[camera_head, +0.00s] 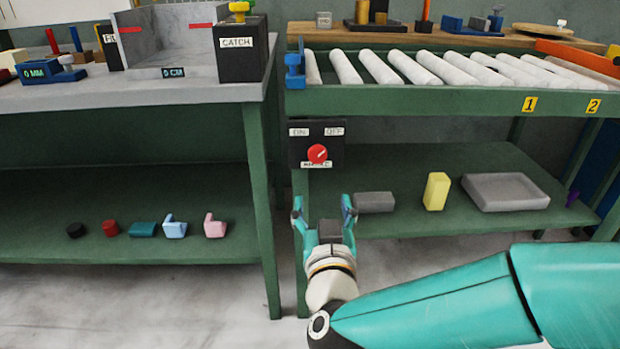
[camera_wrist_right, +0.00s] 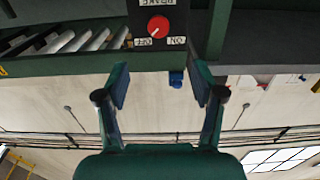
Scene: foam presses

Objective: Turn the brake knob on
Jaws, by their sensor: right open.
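The red brake knob (camera_head: 317,153) is on a dark control box (camera_head: 330,132) at the front left corner of the roller table. Labels read ON at left and OFF at right. The knob's white mark slants toward OFF. My right gripper (camera_head: 322,210) is open and empty, just below the box with its fingers pointing up. In the right wrist view, which is upside down, the knob (camera_wrist_right: 158,26) shows beyond and between the open fingers of the gripper (camera_wrist_right: 160,82), apart from them. My left gripper is not in view.
The roller table (camera_head: 430,100) has a green front rail above a lower shelf (camera_head: 400,222) holding a grey block, a yellow block (camera_head: 436,191) and a grey tray (camera_head: 505,192). A left bench (camera_head: 170,93) stands close by, its leg near my right gripper. A blue fitting (camera_head: 294,70) sits above the box.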

